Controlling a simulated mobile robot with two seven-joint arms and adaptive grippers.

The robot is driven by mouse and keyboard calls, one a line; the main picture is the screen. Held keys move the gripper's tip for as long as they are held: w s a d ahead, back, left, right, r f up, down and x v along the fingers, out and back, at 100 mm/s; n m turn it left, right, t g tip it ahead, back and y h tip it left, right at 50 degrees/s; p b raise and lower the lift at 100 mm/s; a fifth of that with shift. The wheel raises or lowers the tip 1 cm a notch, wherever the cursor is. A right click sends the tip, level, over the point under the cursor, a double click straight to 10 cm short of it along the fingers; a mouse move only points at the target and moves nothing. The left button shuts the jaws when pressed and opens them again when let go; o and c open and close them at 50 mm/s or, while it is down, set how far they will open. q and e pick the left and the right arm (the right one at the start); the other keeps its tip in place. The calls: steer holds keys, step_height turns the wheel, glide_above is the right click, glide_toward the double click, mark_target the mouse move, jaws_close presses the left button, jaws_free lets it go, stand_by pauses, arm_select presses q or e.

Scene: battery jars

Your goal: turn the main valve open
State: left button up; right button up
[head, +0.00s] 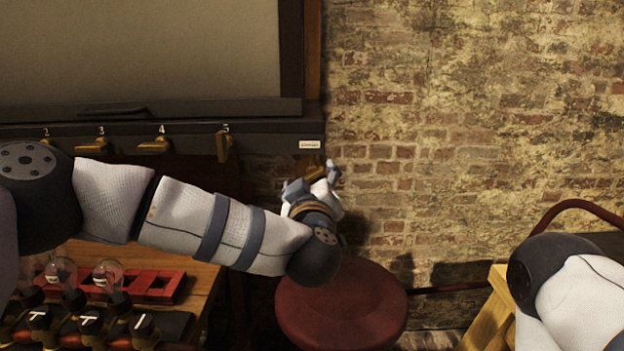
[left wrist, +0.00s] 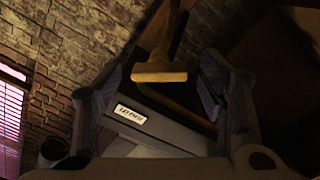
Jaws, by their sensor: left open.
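The main valve appears to be the brass handle (left wrist: 160,72) below a small white label (head: 309,145) at the panel's right end. In the left wrist view the handle's flat end lies between my two fingers, with a gap on each side; I see no contact. My left gripper (head: 316,180) is open just under the label, in front of the brick wall. In the head view it mostly hides the handle. The label (left wrist: 130,115) also shows in the wrist view, too small to read surely. My right gripper is out of view.
Brass levers numbered 2 to 5 line the panel's lower edge; lever 5 (head: 224,145) hangs down while lever 4 (head: 155,145) lies sideways. A red round stool (head: 340,305) stands below my left arm. Glass bulbs (head: 108,275) and a red rack (head: 158,287) are on the wooden table.

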arm_select(q)
steer(key=shift+w, duration=0.4)
steer(key=shift+c, duration=0.3)
steer(key=c, duration=1.1)
steer(key=shift+n, duration=0.3)
steer(key=n, duration=0.4)
steer(key=shift+n, duration=0.3)
steer(key=n, duration=0.5)
steer(key=shift+n, duration=0.3)
steer(key=shift+r, duration=0.1)
